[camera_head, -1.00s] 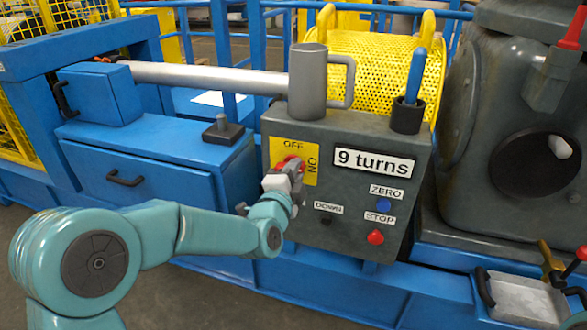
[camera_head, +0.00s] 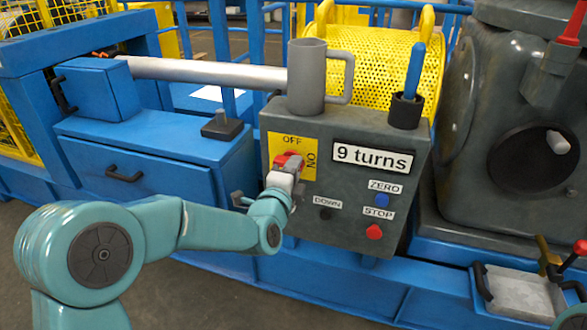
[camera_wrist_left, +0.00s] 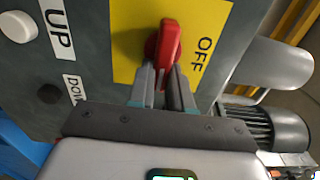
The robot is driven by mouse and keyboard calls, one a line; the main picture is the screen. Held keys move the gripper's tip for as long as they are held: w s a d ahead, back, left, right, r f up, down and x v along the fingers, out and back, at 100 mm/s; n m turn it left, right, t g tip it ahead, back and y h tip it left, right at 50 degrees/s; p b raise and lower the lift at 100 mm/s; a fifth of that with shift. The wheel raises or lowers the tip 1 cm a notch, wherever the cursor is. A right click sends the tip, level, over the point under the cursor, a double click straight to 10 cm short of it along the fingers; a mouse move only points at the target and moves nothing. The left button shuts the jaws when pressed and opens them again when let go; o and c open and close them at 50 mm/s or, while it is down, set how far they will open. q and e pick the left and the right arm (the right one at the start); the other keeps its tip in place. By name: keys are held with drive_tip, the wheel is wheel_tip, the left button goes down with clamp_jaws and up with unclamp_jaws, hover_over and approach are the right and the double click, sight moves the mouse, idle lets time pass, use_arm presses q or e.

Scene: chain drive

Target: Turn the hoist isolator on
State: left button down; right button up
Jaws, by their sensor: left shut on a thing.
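The hoist isolator is a red knob (camera_head: 288,161) on a yellow plate (camera_head: 277,146) marked OFF at the top and ON at the right, on the grey control box. In the left wrist view the red knob (camera_wrist_left: 167,44) has its fin running roughly up and down the picture, with OFF to its right. The ON mark is hidden there. My left gripper (camera_head: 286,170) reaches the knob from the front. Its fingers (camera_wrist_left: 163,72) are shut on the knob. I cannot tell which mark the knob points at. My right gripper is out of view.
The grey control box (camera_head: 343,225) has a "9 turns" display (camera_head: 372,157), a blue ZERO button (camera_head: 382,200) and a red STOP button (camera_head: 374,232). A grey mug (camera_head: 306,80) and a blue-handled tool in a black holder (camera_head: 406,108) stand on top. A blue drawer cabinet (camera_head: 185,190) stands left.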

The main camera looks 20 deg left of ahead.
use_arm(q)
drive_tip(key=c, duration=1)
unclamp_jaws()
drive_tip(key=shift+r, duration=0.25)
drive_tip(key=shift+c, duration=0.2)
drive_tip(key=s+b, duration=0.2)
drive_tip(key=s, duration=1.4)
drive_tip(key=shift+a+f, duration=0.25)
drive_tip(key=shift+a, duration=0.05)
